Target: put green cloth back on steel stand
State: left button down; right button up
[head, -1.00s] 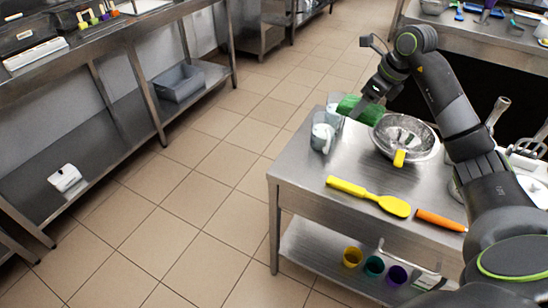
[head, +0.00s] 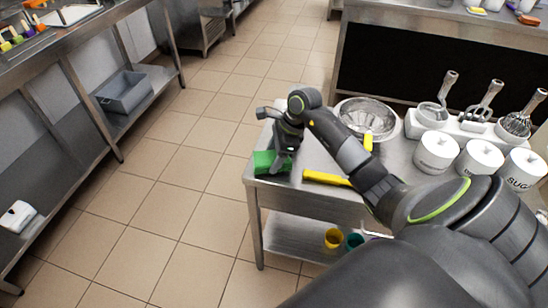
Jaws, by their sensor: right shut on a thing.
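The green cloth (head: 265,162) is at the left end of the steel stand (head: 262,196), near its front left corner. My right gripper (head: 279,160) is shut on the cloth from above, and its fingers hide part of it. The cloth is at about the level of the top; I cannot tell whether it rests on the surface or hangs just above it. My left gripper is not in view.
A steel bowl (head: 352,108) stands behind my right arm. A yellow spatula (head: 325,178) lies at the front, partly hidden by the arm. White canisters (head: 436,152) stand to the right. Cups (head: 333,238) are on the lower shelf. Tiled floor is clear on the left.

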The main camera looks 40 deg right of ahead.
jog(key=shift+f, duration=0.95)
jog(key=o, duration=1.1)
jog(key=shift+c, duration=0.2)
jog(key=shift+d+r, duration=0.15)
jog(key=shift+r, duration=0.15)
jog(key=b+v, duration=0.2)
jog(key=v, duration=0.9)
jog(key=shift+s+r, duration=0.15)
jog(key=shift+r, duration=0.15)
